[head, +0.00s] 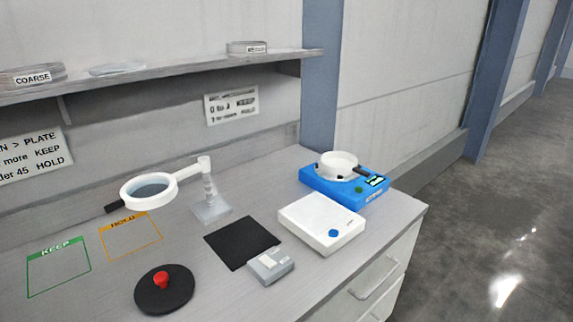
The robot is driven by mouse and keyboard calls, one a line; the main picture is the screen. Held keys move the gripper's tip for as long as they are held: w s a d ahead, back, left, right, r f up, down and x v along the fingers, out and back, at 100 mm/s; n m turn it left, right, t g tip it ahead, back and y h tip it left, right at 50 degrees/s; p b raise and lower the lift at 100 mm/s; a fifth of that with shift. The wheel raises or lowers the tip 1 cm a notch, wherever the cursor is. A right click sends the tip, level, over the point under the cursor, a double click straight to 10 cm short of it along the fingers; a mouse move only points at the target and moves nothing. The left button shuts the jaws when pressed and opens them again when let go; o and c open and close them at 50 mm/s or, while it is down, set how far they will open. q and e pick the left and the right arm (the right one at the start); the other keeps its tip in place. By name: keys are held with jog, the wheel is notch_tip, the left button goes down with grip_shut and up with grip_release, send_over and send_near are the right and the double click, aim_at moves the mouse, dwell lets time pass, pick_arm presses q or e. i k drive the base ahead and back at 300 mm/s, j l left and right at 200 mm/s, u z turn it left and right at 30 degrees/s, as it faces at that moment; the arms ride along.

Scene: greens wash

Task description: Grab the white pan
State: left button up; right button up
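The white pan (338,160) is a small round dish with a dark handle (362,171) pointing right. It sits upright on top of a blue device (330,190) with a small display, near the right end of the bench. Neither of my grippers shows in the head view.
A white box with a blue knob (318,223) stands in front of the blue device. On the bench (215,290) are a black mat (238,243), a grey device (271,266), a black disc with a red knob (164,290) and a ring magnifier (149,203). A shelf (180,72) overhangs the back.

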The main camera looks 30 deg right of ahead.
aim_at(335, 164)
jog(key=l+u, duration=0.8)
jog(key=k+l+u, duration=0.2)
jog(key=l, duration=0.15)
jog(key=l+u, duration=0.2)
jog(key=l, duration=0.2)
jog(key=k+l+u, duration=0.15)
jog(key=l, duration=0.2)
jog(key=k+l+u, duration=0.2)
jog(key=k+l, duration=0.15)
jog(key=l, duration=0.2)
jog(key=k+l, duration=0.2)
jog(key=l, duration=0.2)
jog(key=k+l, duration=0.15)
jog(key=l, duration=0.2)
jog(key=k+l+u, duration=0.1)
jog(key=l, duration=0.25)
jog(key=k+l, duration=0.25)
jog(key=l, duration=0.15)
jog(key=k+l, duration=0.2)
jog(key=l, duration=0.15)
jog(key=i, duration=0.45)
